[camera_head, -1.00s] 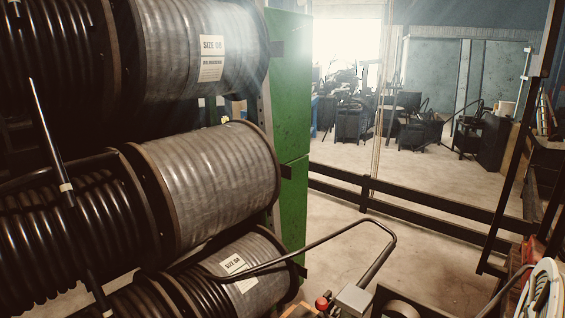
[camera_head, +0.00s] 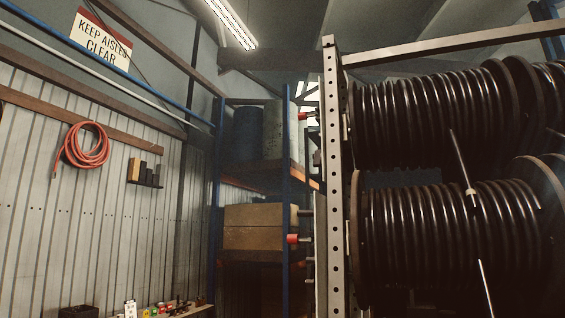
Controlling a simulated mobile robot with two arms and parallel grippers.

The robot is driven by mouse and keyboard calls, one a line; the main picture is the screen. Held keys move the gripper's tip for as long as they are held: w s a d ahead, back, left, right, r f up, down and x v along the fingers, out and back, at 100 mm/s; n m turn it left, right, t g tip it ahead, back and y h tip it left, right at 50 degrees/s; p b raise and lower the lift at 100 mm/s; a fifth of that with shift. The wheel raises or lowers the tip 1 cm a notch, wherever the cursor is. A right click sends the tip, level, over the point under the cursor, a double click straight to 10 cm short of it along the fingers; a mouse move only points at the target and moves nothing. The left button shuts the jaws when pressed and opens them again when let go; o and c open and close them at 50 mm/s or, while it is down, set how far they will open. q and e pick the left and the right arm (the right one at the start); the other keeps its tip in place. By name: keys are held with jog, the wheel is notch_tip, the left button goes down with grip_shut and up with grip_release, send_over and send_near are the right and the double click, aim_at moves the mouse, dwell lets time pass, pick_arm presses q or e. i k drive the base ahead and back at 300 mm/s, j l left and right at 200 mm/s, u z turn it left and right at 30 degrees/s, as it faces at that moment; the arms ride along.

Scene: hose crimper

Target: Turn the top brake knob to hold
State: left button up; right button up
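Two small red knobs stick out at the left side of the perforated steel post of the hose reel rack (camera_head: 335,190). The upper red knob (camera_head: 303,116) is near the top reel's height. The lower red knob (camera_head: 293,239) is near the height of the second reel. Both are small and seen partly from the side, so I cannot tell their settings. The top hose reel (camera_head: 425,120) and the second hose reel (camera_head: 440,235) carry black hose. Neither of my grippers is in view.
A blue-post shelf (camera_head: 216,190) with boxes (camera_head: 253,228) and a dark drum (camera_head: 248,128) stands behind the rack's left side. A coiled red hose (camera_head: 86,146) hangs on the left wall. A low bench with small items (camera_head: 170,308) shows at the bottom.

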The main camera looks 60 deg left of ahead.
aim_at(317, 155)
jog(key=j+u, duration=0.4)
jog(key=j, duration=0.2)
jog(key=j+u, duration=0.35)
jog(key=j, duration=0.3)
jog(key=j+u, duration=0.1)
jog(key=j, duration=0.85)
